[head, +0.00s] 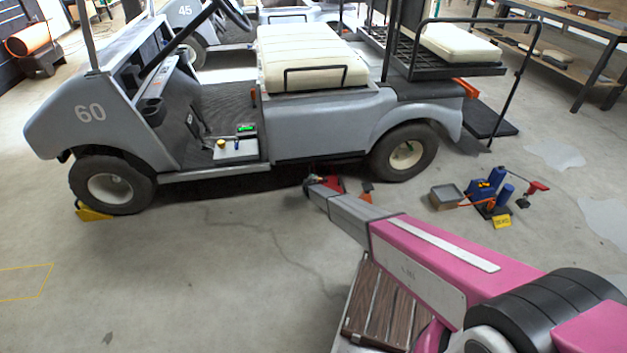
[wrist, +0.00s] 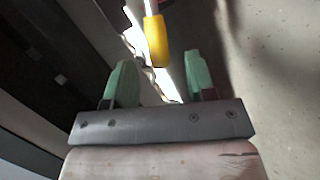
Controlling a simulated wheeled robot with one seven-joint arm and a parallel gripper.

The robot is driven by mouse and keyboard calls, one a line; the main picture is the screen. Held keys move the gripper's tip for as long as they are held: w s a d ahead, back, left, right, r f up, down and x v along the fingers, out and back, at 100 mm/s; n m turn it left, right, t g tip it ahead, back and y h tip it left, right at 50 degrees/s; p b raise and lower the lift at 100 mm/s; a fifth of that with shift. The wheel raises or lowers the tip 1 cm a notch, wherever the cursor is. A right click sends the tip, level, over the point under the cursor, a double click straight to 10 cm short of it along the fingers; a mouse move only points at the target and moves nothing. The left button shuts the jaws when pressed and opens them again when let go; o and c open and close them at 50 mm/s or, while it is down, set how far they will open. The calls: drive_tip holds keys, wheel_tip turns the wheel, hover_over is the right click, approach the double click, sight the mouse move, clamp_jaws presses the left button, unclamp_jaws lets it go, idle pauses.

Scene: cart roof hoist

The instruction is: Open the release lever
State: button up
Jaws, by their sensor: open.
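A yellow grip (wrist: 156,42) on a thin pale rod comes down from the top of the wrist view; it looks like the lever's handle. My gripper (wrist: 160,76) is open, with its two green fingers apart. The grip's lower end lies in line with the gap between the fingertips, a little beyond them, and neither finger visibly touches it. In the head view my pink and grey arm reaches to the lower side of the grey cart (head: 200,110). The gripper's fingers and the yellow grip cannot be made out there.
A red part (head: 331,184) lies low beside the cart near my arm's end. A blue device (head: 484,192) with a yellow tag stands on the floor to the right. A yellow chock (head: 92,214) sits at the front wheel. The floor left of my arm is clear.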

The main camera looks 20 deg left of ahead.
drive_tip(key=v, duration=0.5)
drive_tip(key=shift+s, duration=0.1)
drive_tip(key=s+d+r+m+g+h, duration=0.1)
drive_tip(key=s+d+r+m+h, duration=0.2)
drive_tip(key=d+r, duration=0.75)
drive_tip(key=d+r+m+g+h, duration=0.15)
drive_tip(key=d+r+m, duration=0.3)
drive_tip(key=d, duration=1.25)
drive_tip(key=s+d+r+m+g+h, duration=0.15)
drive_tip(key=d+r+m+h, duration=0.4)
drive_tip(key=d, duration=0.85)
drive_tip(key=s+d+r+m+g+y, duration=0.2)
drive_tip(key=s+d+r, duration=0.4)
drive_tip(key=s, duration=0.4)
drive_tip(key=s+d+r+m+g+y, duration=0.2)
drive_tip(key=s+d+r, duration=0.4)
drive_tip(key=s, duration=0.5)
drive_tip(key=s+d+r+m+g+y, duration=0.2)
drive_tip(key=s+d+r+g, duration=0.2)
drive_tip(key=s+d+r, duration=0.3)
drive_tip(key=s+d, duration=0.3)
drive_tip(key=shift+s+y, duration=0.4)
